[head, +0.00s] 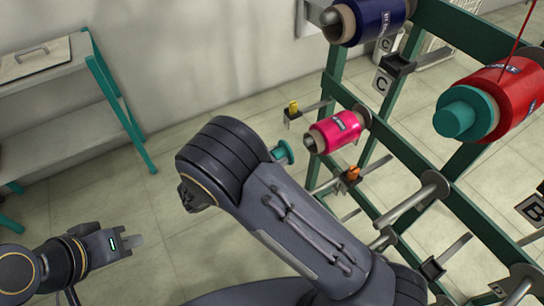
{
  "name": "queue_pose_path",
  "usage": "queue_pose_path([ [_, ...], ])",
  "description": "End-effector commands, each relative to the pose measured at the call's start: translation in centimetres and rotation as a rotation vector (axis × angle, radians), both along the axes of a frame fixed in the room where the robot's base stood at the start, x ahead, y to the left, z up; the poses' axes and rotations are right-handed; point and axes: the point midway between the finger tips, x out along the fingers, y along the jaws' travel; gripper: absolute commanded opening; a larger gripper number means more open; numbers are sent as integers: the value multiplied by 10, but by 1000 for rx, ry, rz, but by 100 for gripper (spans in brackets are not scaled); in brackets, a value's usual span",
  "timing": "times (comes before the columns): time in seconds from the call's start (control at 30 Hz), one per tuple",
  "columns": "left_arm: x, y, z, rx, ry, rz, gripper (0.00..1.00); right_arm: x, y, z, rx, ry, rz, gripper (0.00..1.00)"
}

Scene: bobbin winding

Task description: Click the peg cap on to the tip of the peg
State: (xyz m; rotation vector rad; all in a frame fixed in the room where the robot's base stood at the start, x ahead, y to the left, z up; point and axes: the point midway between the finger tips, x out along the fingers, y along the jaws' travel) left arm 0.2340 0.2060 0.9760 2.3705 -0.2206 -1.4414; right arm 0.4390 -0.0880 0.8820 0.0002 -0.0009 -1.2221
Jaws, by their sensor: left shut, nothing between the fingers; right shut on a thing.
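A teal flanged piece (284,152), seemingly the peg cap, shows just past the edge of my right arm, close to the front end of a pink bobbin (338,131). The bobbin sits on a rack peg, and a grey peg tip (310,144) shows at its front end. A small gap appears between teal piece and tip; depth is hard to judge. My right arm crosses the middle of the view and hides its gripper, so I cannot see what holds the piece. My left gripper (136,240) is shut and empty at lower left, away from the rack.
The green rack (424,152) fills the right side, with bare pegs sticking out. A red bobbin (508,92) with a teal cap (462,113) and a dark blue bobbin (372,14) hang on it. A side table (45,95) stands at upper left. The floor between is clear.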

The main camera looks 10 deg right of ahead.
Motion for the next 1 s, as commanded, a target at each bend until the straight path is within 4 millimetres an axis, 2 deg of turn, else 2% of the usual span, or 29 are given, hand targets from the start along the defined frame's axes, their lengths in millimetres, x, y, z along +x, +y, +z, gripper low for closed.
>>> queue_pose_path([
  [1.0,0,0,4,0,0,0,0,8,-23,0,-1,1,-1,4],
])
